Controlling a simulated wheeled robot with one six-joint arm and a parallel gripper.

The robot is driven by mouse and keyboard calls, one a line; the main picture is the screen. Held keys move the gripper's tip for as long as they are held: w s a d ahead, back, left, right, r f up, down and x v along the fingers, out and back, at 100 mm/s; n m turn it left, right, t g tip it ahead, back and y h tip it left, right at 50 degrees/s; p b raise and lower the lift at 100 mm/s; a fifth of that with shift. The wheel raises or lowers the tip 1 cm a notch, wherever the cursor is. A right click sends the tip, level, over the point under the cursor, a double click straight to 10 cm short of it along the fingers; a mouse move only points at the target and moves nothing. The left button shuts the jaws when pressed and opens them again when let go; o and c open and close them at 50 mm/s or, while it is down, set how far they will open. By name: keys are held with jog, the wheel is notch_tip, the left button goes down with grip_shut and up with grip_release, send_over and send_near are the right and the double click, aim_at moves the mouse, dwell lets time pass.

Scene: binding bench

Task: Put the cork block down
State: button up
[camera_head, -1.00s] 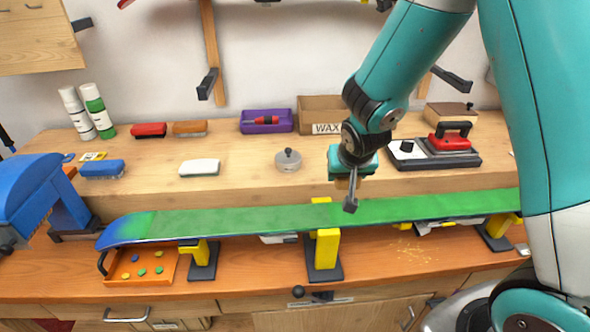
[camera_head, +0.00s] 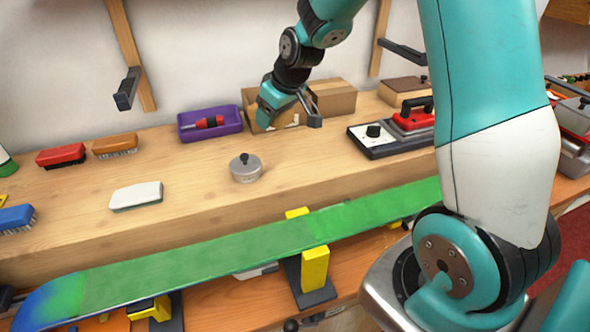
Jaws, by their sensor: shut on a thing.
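My gripper (camera_head: 297,112) is at the back of the wooden shelf, in front of and over the left part of an open cardboard box (camera_head: 334,97). It is shut on the cork block. The block is mostly hidden by the gripper, and its tan colour is hard to tell from the cardboard behind it. I cannot tell whether the block touches the box or the shelf (camera_head: 205,172).
A purple tray (camera_head: 188,133) with a red tool stands left of the box. A round metal tin (camera_head: 246,172) sits in front. A red iron (camera_head: 413,118) on its base is to the right. A green board (camera_head: 190,256) lies across yellow supports. The shelf between tin and iron is clear.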

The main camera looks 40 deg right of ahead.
aim_at(292, 164)
jog(key=s+d+r+n+g+y+b, duration=0.1)
jog(key=d+r+n+g+y, duration=0.1)
jog(key=d+r+n, duration=0.4)
jog(key=shift+n+b, duration=0.35)
jog(key=shift+n, duration=0.05)
jog(key=shift+d, duration=0.1)
notch_tip(292, 164, down, 19)
jog(key=p, duration=0.2)
jog(key=shift+f+p, duration=0.1)
jog(key=shift+p, duration=0.25)
jog(key=shift+f, duration=0.25)
